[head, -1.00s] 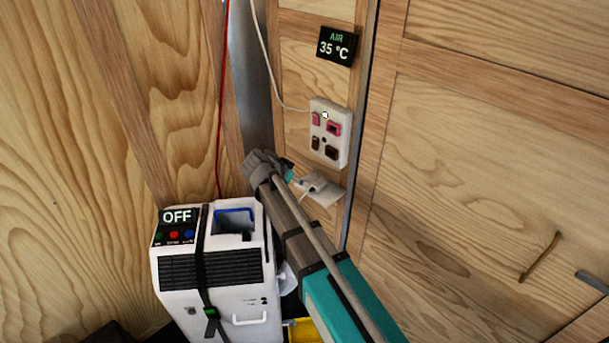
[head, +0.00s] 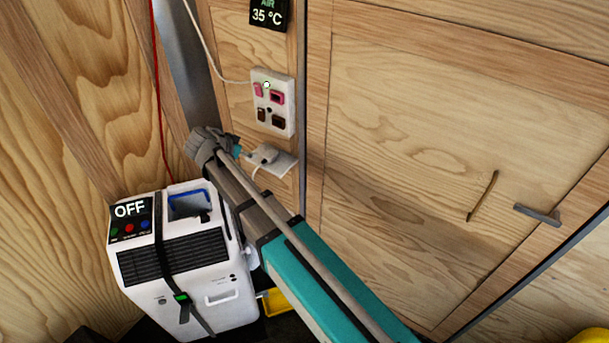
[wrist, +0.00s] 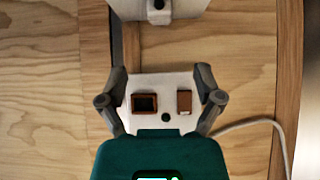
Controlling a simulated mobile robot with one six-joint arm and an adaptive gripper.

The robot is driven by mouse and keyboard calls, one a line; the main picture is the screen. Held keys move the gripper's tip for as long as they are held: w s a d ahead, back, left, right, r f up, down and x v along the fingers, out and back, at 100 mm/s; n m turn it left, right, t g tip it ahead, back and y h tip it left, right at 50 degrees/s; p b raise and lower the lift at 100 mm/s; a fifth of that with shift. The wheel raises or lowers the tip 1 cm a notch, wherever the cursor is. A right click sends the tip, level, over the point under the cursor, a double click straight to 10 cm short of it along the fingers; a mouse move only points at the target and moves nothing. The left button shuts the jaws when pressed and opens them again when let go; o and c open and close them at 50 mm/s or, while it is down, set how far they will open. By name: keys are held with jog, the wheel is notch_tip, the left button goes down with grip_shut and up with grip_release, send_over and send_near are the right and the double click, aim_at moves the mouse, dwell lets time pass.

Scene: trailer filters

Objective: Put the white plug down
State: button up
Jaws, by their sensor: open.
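The white plug (head: 265,154) rests on a small white shelf (head: 284,165) on the wooden wall, below the socket panel. Its cord hangs over the shelf's front. My gripper (head: 232,143) is left of the plug in the head view, apart from it. In the wrist view my gripper (wrist: 160,75) has its two fingers spread wide with nothing held between them. The white socket panel (wrist: 165,85) with brown sockets shows behind the fingers, partly hidden by my gripper's teal body. A white piece, seemingly the shelf (wrist: 180,8), is cut off at the top edge.
The socket panel (head: 286,84) has pink and brown sockets and a lit spot. A white unit marked OFF (head: 185,265) stands below left, close to my arm. A red cord (head: 157,90) hangs on the left. A cabinet door (head: 400,150) fills the right.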

jog(key=s+d+f+n+g+y, duration=0.2)
jog(key=s+d, duration=0.4)
jog(key=d, duration=0.4)
jog(key=s+d+f+n+g+y, duration=0.2)
jog(key=s+d, duration=0.4)
jog(key=d, duration=0.4)
jog(key=s+d+f+n+g+y, duration=0.2)
jog(key=s+d, duration=0.4)
jog(key=d, duration=0.4)
jog(key=shift+s+n+g, duration=0.4)
jog(key=shift+n+g, duration=0.4)
jog(key=shift+d, duration=0.1)
notch_tip(320, 180, up, 6)
jog(key=p, duration=0.6)
jog(key=shift+r, duration=0.2)
